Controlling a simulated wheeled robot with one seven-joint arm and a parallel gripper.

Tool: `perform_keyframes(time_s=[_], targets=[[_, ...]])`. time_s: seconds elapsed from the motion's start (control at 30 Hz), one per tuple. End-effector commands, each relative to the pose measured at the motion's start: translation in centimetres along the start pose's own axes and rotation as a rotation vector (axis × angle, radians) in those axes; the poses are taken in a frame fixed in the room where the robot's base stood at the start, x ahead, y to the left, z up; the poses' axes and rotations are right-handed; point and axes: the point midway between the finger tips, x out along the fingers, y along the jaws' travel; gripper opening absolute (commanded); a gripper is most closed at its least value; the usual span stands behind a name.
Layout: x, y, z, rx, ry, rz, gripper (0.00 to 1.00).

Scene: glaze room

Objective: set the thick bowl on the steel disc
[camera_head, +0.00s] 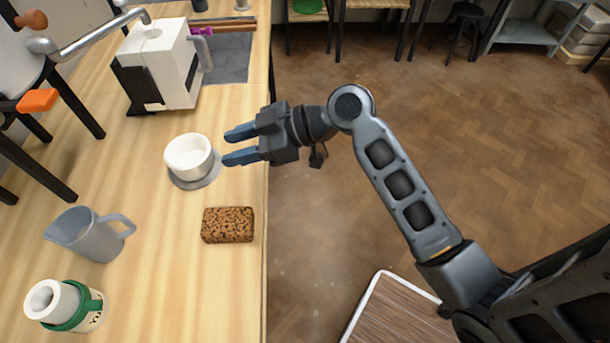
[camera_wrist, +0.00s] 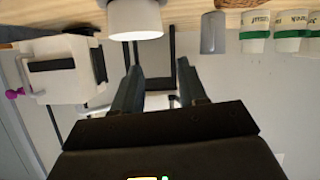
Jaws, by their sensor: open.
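The thick white bowl (camera_head: 187,154) stands upright on the grey steel disc (camera_head: 208,181) on the wooden table. The disc's rim shows at the bowl's front and right, and the bowl hides the rest. My gripper (camera_head: 226,148) is open and empty, to the right of the bowl, with its blue fingers pointing left towards it. The fingertips look apart from the bowl. In the wrist view the bowl (camera_wrist: 134,20) appears upside down at the top, above the spread fingers (camera_wrist: 160,68).
A brown sponge-like block (camera_head: 228,225) lies in front of the disc near the table's right edge. A grey jug (camera_head: 88,236) and a green-banded cup (camera_head: 88,312) stand front left. A white machine (camera_head: 172,65) stands behind. Open floor lies right of the table.

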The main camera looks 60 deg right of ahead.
Motion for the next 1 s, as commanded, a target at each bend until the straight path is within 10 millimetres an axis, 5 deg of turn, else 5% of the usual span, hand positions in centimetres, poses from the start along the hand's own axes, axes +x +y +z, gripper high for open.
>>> perform_keyframes(time_s=[0.23,0.43,0.73,1.0], targets=[[-0.2,-0.6,1.1,0.026,-0.022,0.023,0.42],[-2.3,-3.8,6.2,0.147,-0.125,0.173,0.42],[-9.4,-10.0,10.9,0.261,-0.182,0.442,0.42],[-16.9,-16.0,8.8,0.282,-0.086,0.572,0.42]])
